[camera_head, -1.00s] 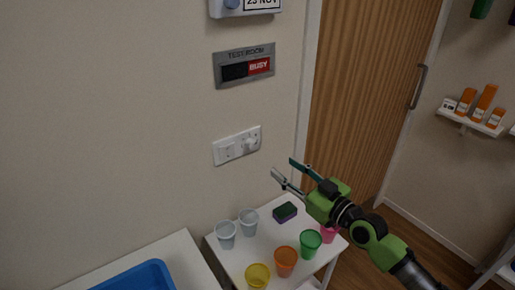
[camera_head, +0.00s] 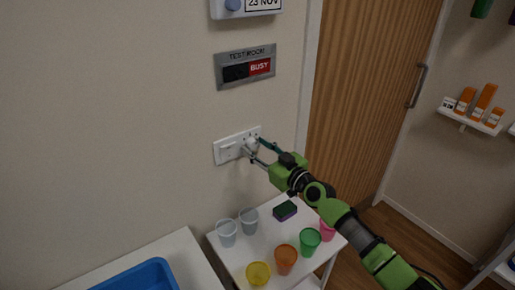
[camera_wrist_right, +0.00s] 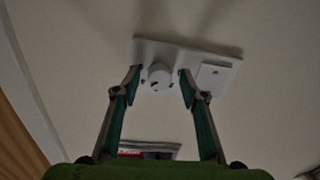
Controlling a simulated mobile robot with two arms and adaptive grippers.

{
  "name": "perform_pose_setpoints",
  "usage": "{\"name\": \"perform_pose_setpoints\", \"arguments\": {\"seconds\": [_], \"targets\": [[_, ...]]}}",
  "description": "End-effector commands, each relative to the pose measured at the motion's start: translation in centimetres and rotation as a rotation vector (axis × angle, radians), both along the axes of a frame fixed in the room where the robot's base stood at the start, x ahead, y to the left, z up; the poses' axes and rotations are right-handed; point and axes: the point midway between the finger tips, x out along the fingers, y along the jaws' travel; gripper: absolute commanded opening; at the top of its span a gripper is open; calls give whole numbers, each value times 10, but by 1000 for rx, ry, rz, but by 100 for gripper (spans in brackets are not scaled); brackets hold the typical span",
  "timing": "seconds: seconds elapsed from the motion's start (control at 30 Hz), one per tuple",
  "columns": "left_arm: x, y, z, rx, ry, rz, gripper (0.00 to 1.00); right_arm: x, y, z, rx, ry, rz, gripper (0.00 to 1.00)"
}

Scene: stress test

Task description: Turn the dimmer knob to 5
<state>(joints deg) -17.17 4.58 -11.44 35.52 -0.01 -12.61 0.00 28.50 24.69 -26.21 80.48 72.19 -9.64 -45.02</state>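The white dimmer knob (camera_head: 251,144) sits on the right part of a white wall plate (camera_head: 222,155). A flat switch (camera_head: 228,151) is on the plate's left part. In the right wrist view the knob (camera_wrist_right: 160,76) shows between the fingertips, and the plate (camera_wrist_right: 187,54) lies behind it. My right gripper (camera_head: 256,149) is open, its fingers one on each side of the knob. In the right wrist view the gripper (camera_wrist_right: 158,84) shows gaps on both sides of the knob. Numbers by the knob are too small to read. My left gripper is out of view.
A small white table (camera_head: 235,256) with several cups and a sponge (camera_head: 285,210) stands below. A blue tray (camera_head: 140,276) is at lower left. A wooden door (camera_head: 365,90) is on the right.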

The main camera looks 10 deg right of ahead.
Motion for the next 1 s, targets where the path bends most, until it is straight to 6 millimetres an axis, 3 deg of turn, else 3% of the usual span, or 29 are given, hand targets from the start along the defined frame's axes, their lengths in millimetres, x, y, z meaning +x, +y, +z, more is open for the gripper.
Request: {"name": "perform_pose_setpoints", "arguments": {"seconds": [0.2, 0.37, 0.7, 1.0], "targets": [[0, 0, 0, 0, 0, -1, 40, 0, 0, 0, 0, 0, 0, 39], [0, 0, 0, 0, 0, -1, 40, 0, 0, 0, 0, 0, 0, 1], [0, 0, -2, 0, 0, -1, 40, 0, 0, -1, 25, 10, -1, 1], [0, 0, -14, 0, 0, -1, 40, 0, 0, -3, 182, 74, -1, 1]]}}
